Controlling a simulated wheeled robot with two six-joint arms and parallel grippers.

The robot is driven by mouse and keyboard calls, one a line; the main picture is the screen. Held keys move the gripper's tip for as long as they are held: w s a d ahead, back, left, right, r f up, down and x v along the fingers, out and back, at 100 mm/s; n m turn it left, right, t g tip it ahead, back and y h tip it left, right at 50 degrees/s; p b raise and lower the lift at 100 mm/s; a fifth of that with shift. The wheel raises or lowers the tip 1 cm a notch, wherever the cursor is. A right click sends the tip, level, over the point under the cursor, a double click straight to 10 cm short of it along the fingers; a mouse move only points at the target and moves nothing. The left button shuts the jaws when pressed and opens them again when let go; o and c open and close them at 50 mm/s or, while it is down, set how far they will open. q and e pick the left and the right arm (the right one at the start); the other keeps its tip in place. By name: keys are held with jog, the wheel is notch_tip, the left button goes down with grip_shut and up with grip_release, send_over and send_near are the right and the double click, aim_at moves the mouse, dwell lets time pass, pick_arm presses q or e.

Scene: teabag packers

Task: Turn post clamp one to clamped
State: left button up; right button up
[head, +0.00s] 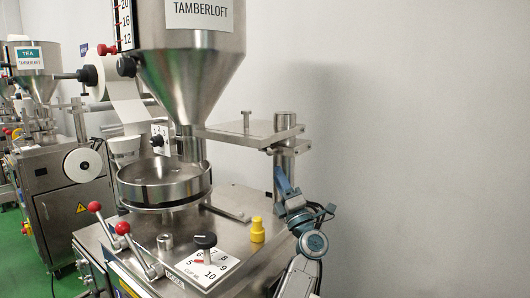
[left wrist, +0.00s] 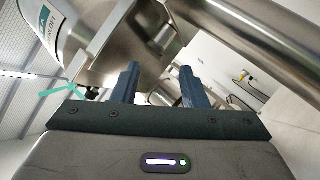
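A steel post (head: 284,165) stands at the right of the near machine, with a flat bracket (head: 250,133) and a clamp block (head: 286,146) at its top. I cannot make out a clamp handle or its setting. My left gripper (head: 282,182) points up, its blue fingers at the post just below the block, partly covering the post. In the left wrist view its two fingers (left wrist: 158,88) stand apart with nothing clearly held between them. A large steel cylinder (left wrist: 238,45), probably the post, crosses beyond them. My right gripper is not in view.
The hopper (head: 195,75) and round steel bowl (head: 165,184) stand left of the post. A yellow knob (head: 257,230), a black dial knob (head: 205,241) and red-ball levers (head: 122,228) sit on the machine top. The wall side at right is clear.

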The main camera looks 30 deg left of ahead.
aim_at(267, 153)
pick_arm(q)
jog(key=p+x, duration=0.2)
jog(key=x, duration=0.6)
jog(key=shift+p, duration=0.3)
jog(key=shift+w+a+r, duration=0.2)
jog(key=shift+a+r, duration=0.1)
jog(key=shift+r, duration=0.05)
jog(key=shift+a, duration=0.1)
jog(key=shift+s, duration=0.1)
grip_shut()
